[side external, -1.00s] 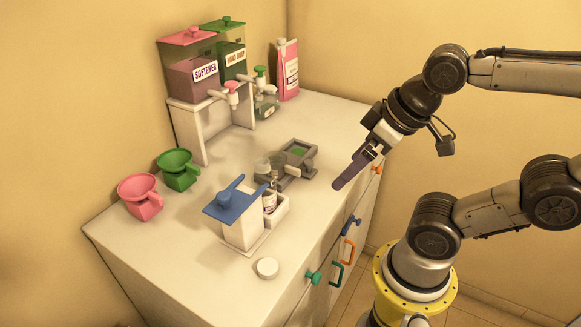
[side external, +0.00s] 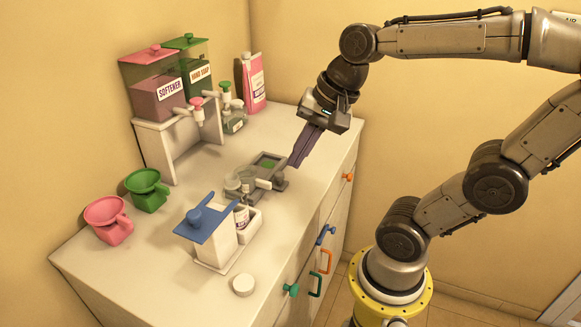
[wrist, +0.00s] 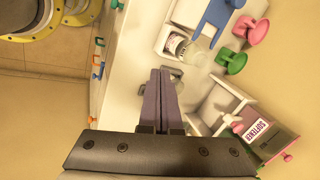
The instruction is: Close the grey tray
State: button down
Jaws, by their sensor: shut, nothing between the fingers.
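The grey tray (side external: 257,185) lies on the white counter in the side view, with a green patch showing inside it. A clear round jar (side external: 232,182) is at its left end. In the wrist view the tray (wrist: 177,75) is mostly hidden behind my fingers. My gripper (side external: 294,164) is shut and empty, pointing down. Its dark purple fingertips are close by the tray's right end; I cannot tell whether they touch. In the wrist view the closed fingers (wrist: 160,72) reach over the counter.
A blue-topped white stand (side external: 208,222) with a small bottle is in front of the tray. Softener (side external: 158,90) and soap dispensers stand on a white shelf behind. Pink (side external: 107,218) and green (side external: 147,188) cups are at left. A white disc (side external: 243,284) lies near the front edge.

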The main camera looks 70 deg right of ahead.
jog(key=w+d+f+m+g, duration=0.15)
jog(key=w+d+m, duration=0.35)
jog(key=d+m, duration=0.55)
jog(key=s+d+f+m, duration=0.2)
jog(key=d+f+m, duration=0.4)
jog(key=d, duration=0.4)
send_near(285, 183)
jog(key=shift+y, duration=0.4)
jog(key=f, duration=0.1)
jog(key=s+d+f, duration=0.1)
jog(key=s+f, duration=0.1)
jog(key=shift+s+d+f, duration=0.15)
jog(key=shift+d+f, duration=0.2)
jog(key=shift+w+a, duration=0.25)
jog(key=shift+w, duration=0.35)
jog(key=shift+w+a, duration=0.3)
jog(key=shift+w, duration=0.3)
jog(key=shift+w+a+f, duration=0.1)
jog(key=shift+w+a, duration=0.15)
jog(key=shift+w, duration=0.3)
jog(key=w, duration=1.3)
jog(key=shift+s, duration=0.1)
